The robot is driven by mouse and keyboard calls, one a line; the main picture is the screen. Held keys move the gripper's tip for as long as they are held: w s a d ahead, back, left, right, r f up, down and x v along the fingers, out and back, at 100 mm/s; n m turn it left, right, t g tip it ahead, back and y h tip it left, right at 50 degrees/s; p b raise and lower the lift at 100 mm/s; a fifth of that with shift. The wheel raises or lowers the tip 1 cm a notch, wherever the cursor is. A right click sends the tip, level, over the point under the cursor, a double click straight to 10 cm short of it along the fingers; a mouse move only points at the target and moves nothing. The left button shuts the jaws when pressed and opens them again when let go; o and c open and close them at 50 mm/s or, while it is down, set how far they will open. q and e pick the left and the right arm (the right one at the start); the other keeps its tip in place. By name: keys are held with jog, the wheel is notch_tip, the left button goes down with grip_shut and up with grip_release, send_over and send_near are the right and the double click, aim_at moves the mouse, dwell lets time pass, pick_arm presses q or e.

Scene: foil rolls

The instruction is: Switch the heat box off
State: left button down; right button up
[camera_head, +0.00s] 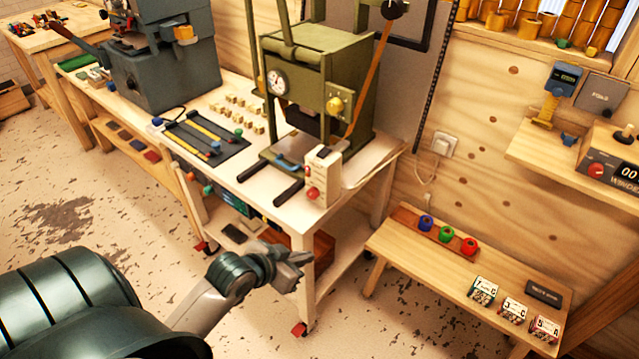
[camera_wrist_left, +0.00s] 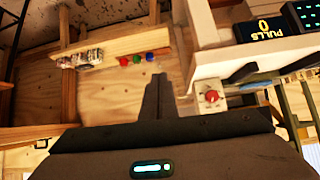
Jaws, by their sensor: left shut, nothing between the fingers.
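The heat box seems to be the small white box (camera_head: 323,172) at the front right corner of the white table, beside the green press (camera_head: 318,75). It has a red knob (camera_head: 313,193) low on its front and a dark part on top. In the left wrist view, which is upside down, the white box (camera_wrist_left: 203,75) and its red knob (camera_wrist_left: 211,97) show right of my fingers. My left gripper (camera_head: 303,258) is shut and empty, below and in front of the table corner, apart from the box. The switch position is too small to tell.
The white table (camera_head: 355,178) has a leg close by my gripper. Dark rails (camera_head: 288,191) jut over its front edge. A low wooden bench (camera_head: 408,250) with coloured rolls (camera_head: 446,233) stands at the right. Open floor lies in front.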

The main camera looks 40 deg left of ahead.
pick_arm(q)
jog(key=w+a+r+t, duration=0.3)
jog(key=w+a+r, duration=0.2)
jog(key=r, duration=0.5)
jog(key=w+a+r+t, duration=0.3)
jog(key=w+a+r, duration=0.2)
jog(key=r, duration=0.5)
jog(key=shift+w+a+n+t, duration=0.2)
jog(key=shift+a+n+t, duration=0.1)
jog(key=shift+n, duration=0.1)
jog(key=p, duration=0.4)
send_over(320, 159)
jog(key=shift+s+f, duration=0.35)
jog(key=shift+f, duration=0.05)
jog(key=f, duration=0.3)
jog(key=shift+w+f, duration=0.15)
jog(key=shift+w, duration=0.05)
jog(key=shift+f, duration=0.5)
jog(key=shift+w, duration=0.1)
jog(key=shift+f, duration=0.1)
